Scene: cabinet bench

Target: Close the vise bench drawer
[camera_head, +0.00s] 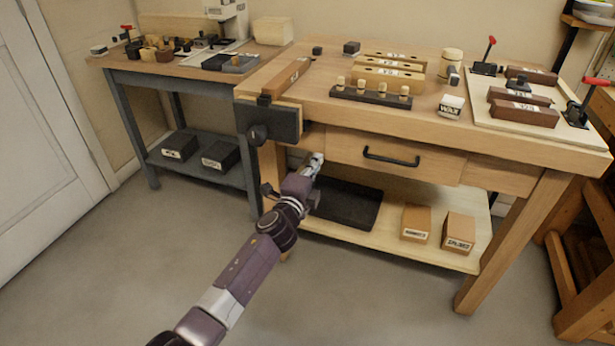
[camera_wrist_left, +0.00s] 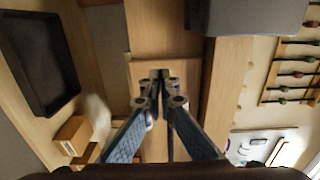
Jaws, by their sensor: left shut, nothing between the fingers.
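The vise bench drawer (camera_head: 435,163) has a light wood front with a black bar handle (camera_head: 391,157), under the bench top. Its front seems to stand slightly proud of the frame; how far it is open I cannot tell. My left gripper (camera_head: 317,157) is at the left end of the drawer front, below the black vise (camera_head: 272,122). In the left wrist view the fingers (camera_wrist_left: 160,75) are shut and empty, over the wooden drawer front (camera_wrist_left: 190,85). I cannot tell whether they touch it. My right gripper is not in view.
A black tray (camera_head: 350,205) and two small boxes (camera_head: 416,223) lie on the lower shelf. Wooden blocks and tools cover the bench top (camera_head: 480,125). A second bench (camera_head: 150,68) stands at the left. The floor in front is clear.

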